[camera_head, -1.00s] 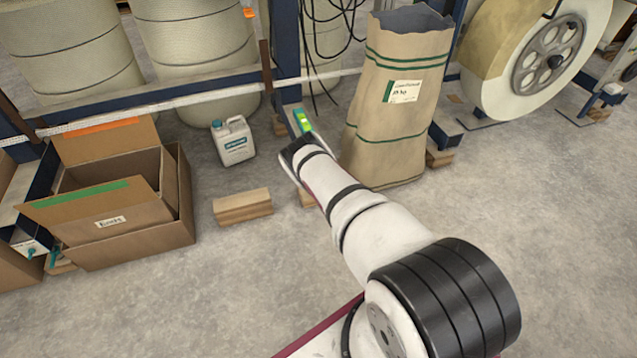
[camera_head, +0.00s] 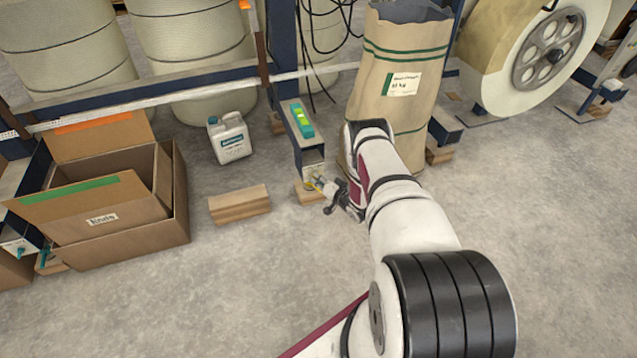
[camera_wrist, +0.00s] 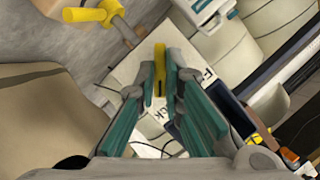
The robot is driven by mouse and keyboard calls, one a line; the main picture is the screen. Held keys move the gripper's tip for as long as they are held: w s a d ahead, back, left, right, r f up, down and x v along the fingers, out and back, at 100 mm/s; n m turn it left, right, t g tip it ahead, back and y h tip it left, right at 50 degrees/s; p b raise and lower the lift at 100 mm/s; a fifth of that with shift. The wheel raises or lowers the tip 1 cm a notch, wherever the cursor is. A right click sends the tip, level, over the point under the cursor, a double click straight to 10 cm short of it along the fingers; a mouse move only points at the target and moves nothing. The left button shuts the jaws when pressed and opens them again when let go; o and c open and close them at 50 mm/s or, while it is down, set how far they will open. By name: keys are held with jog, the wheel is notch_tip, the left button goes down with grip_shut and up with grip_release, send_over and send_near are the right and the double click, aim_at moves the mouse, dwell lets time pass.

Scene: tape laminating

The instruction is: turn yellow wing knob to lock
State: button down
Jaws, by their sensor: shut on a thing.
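The yellow wing knob (camera_wrist: 159,68) shows edge-on between my gripper's fingertips in the wrist view. My gripper (camera_wrist: 160,82) is shut on it, with a teal-padded finger on each side. The fingers hide part of the knob, and its lock state cannot be told. In the head view my gripper (camera_head: 326,187) is at the near end of a low blue-and-grey machine leg (camera_head: 312,158), where a little yellow shows. A second yellow handle (camera_wrist: 92,15) on a metal rod is at the upper left of the wrist view, apart from my fingers.
A tall paper sack (camera_head: 408,95) stands close behind my wrist. A white jug (camera_head: 231,139) and a wooden block (camera_head: 239,204) are left of the leg. Open cardboard boxes (camera_head: 135,231) stand farther left. The floor in front is clear.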

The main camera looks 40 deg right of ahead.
dwell(0.4)
jog(key=c, duration=1.7)
grip_release()
jog(key=shift+s, duration=0.1)
jog(key=v, duration=1.1)
jog(key=shift+s, duration=0.4)
